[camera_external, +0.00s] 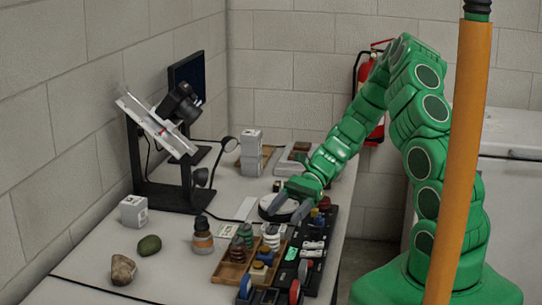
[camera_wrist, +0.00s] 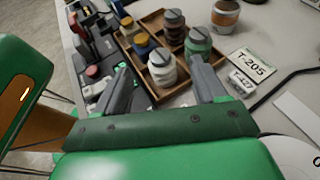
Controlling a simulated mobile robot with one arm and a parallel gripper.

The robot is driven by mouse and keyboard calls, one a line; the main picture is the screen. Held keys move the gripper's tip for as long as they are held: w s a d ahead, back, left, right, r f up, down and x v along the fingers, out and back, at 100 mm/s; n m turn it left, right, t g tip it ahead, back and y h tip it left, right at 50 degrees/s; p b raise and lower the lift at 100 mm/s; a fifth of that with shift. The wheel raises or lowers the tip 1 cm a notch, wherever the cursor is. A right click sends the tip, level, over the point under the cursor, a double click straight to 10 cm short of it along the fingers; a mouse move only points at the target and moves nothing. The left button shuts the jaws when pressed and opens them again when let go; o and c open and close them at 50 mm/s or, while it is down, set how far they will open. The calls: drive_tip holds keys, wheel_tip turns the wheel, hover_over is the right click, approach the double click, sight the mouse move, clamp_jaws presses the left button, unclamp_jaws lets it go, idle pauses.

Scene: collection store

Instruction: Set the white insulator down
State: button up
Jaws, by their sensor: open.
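The white insulator (camera_external: 272,238) is a small ribbed white piece with a dark slotted top. It stands upright in a compartment of the wooden tray (camera_external: 228,274), at the tray's near corner in the wrist view (camera_wrist: 162,70). My gripper (camera_external: 287,211) is open and empty. In the wrist view its two fingers (camera_wrist: 157,78) stand either side of the insulator's line of sight. In the external view they are behind and above the insulator, apart from it. The insulator's base is partly hidden by the tray wall.
Green (camera_wrist: 198,42), brown (camera_wrist: 173,24) and other insulators share the tray. A black rack of parts (camera_external: 312,250) lies right beside it. A T-205 label (camera_wrist: 251,63) and a T-427 tag (camera_wrist: 242,84) lie nearby. An orange post (camera_external: 462,150) stands in the foreground.

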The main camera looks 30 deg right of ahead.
drive_tip(key=v, duration=0.8)
drive_tip(key=s+a+r+n+g+h, duration=0.1)
drive_tip(key=s+a+r+n+h, duration=0.2)
drive_tip(key=s+r, duration=0.35)
drive_tip(key=s+a+r+n+h, duration=0.2)
drive_tip(key=s+r+n+h, duration=0.1)
drive_tip(key=s+r+n, duration=0.4)
drive_tip(key=s+d+r+n+t+h, duration=0.1)
drive_tip(key=s+d+r+n+h, duration=0.1)
drive_tip(key=s, duration=0.6)
drive_tip(key=s+d+r+n+t+h, duration=0.2)
drive_tip(key=s+d+r+h, duration=0.2)
drive_tip(key=s+d, duration=0.3)
drive_tip(key=shift+s+r+h, duration=0.4)
drive_tip(key=shift+s+r, duration=0.4)
drive_tip(key=shift+r, duration=0.1)
